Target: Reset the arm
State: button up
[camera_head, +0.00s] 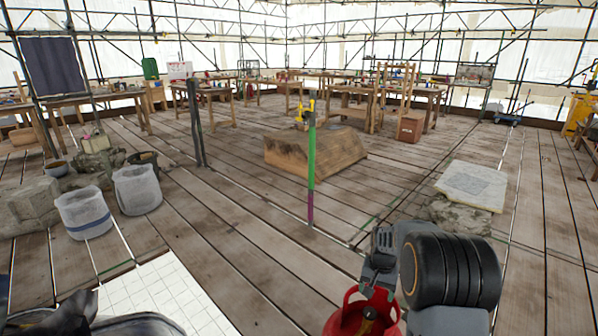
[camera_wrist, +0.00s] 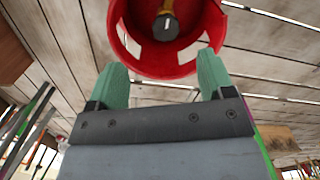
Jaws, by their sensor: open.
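My gripper (camera_wrist: 162,66) shows in the wrist view with its two green fingers spread apart and nothing held between them. A red round collar with cut-outs and a dark valve in its middle (camera_wrist: 125,50) lies just beyond the fingertips; I cannot tell whether they touch it. It looks like the top of a gas bottle. In the head view a red bottle top (camera_head: 338,322) shows at the bottom edge, close to my arm, its lower part out of frame. My arm is folded at the lower right of the head view, and the fingers are not clear there.
A wooden block (camera_head: 290,153) stands mid-floor behind a green and purple pole (camera_head: 311,165). A pale slab (camera_head: 472,184) rests on stone at right. White buckets (camera_head: 84,213) and stone blocks (camera_head: 30,207) stand at left. Workbenches line the back. The plank floor in the centre foreground is clear.

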jog(key=s+a+r+n+t+p, duration=0.1)
jog(key=s+a+r+n+p, duration=0.1)
jog(key=s+r+p, duration=0.4)
jog(key=s+a+r+n+t+p, duration=0.1)
jog(key=s+a+r+p, duration=0.3)
jog(key=r, duration=1.2)
jog(key=s+a+r+n+t+p, duration=0.2)
jog(key=s+a+r+p, duration=0.2)
jog(key=s+r+p, duration=0.6)
jog(key=shift+s+r+n, duration=0.2)
jog(key=shift+r+n, duration=0.1)
jog(key=shift+r, duration=0.5)
jog(key=shift+a+r, duration=0.1)
jog(key=shift+a, duration=0.05)
